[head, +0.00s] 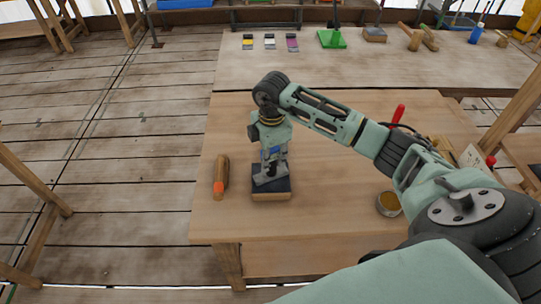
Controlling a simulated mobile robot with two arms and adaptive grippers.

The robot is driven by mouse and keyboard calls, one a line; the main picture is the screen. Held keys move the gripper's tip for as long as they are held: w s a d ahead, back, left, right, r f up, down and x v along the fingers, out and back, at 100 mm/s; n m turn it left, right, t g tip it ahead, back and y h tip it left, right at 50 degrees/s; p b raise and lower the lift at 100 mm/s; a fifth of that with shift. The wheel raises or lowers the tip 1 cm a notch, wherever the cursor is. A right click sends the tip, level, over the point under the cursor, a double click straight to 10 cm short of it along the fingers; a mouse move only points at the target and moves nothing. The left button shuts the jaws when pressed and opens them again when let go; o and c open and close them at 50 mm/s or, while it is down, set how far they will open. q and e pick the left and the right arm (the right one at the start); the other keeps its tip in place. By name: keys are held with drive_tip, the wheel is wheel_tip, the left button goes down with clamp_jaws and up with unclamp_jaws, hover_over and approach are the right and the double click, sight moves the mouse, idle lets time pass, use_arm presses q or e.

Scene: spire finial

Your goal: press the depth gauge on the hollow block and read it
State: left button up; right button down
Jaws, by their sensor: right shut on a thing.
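The block (258,195), with a dark top and a paler lower edge, lies on the near wooden table. My right gripper (271,172) points down over the block, with its fingertips at or just above the top. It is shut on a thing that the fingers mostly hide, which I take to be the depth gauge. I cannot make out its dial or reading, nor whether it touches the block. The block's hollow is hidden under the gripper. My left gripper is not in view.
A wooden handle with an orange end (220,178) lies just left of the block. A round tin (389,204) and a red-handled tool (398,114) are to the right. The back table holds coloured cards (269,42), a green stand (331,40) and mallets (418,37). The table's front is clear.

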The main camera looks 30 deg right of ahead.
drive_tip(key=c, duration=1.4)
unclamp_jaws()
drive_tip(key=shift+r, duration=0.1)
